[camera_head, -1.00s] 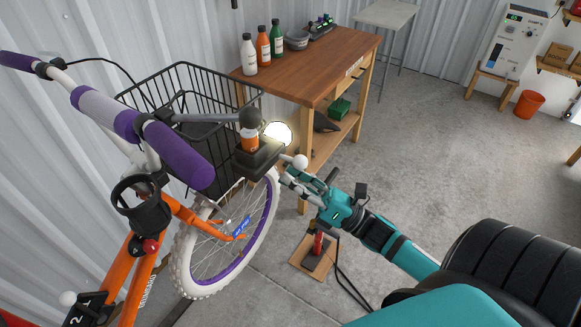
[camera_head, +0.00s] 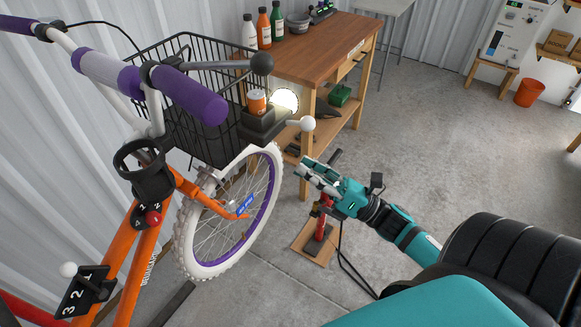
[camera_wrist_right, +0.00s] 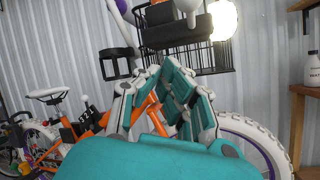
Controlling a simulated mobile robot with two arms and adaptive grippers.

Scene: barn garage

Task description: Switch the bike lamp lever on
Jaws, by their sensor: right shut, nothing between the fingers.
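The bike lamp (camera_head: 285,100) glows white on a dark box at the front of the orange bike; its glow also shows in the right wrist view (camera_wrist_right: 222,20). The lamp lever has a white ball knob (camera_head: 307,123) and sticks out to the right of the box. My right gripper (camera_head: 302,169) is below the knob, with a visible gap between them. Its fingers are shut and empty. In the right wrist view, the fingers (camera_wrist_right: 163,85) point up toward the lamp box (camera_wrist_right: 175,32). My left gripper is not in view.
The black wire basket (camera_head: 185,95) is behind the lamp. A wooden workbench (camera_head: 325,45) with bottles stands behind it. A red tool on a wooden board (camera_head: 313,250) is on the floor below my right gripper. Open concrete floor lies to the right.

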